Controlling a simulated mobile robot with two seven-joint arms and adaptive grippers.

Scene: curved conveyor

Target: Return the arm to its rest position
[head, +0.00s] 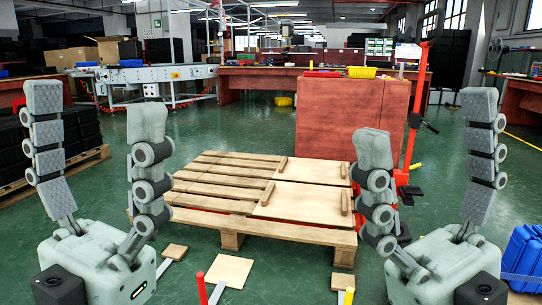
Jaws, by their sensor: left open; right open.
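My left gripper (95,115) stands at the left of the head view, its fingers pointing up and spread wide apart. It is open with nothing between the fingers. My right gripper (425,120) stands at the right, also upright, open and empty. Both grippers are close to the camera, and neither touches any object that I can see. The rest of both arms is below the picture's edge.
A wooden pallet (215,187) lies ahead, with flat wooden boards (300,203) on its right half. Behind it stands a reddish cabinet (345,115) beside an orange-red post (413,110). Blue crates (523,255) sit at lower right. A conveyor (150,73) stands far left. Green floor (245,125) is clear behind the pallet.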

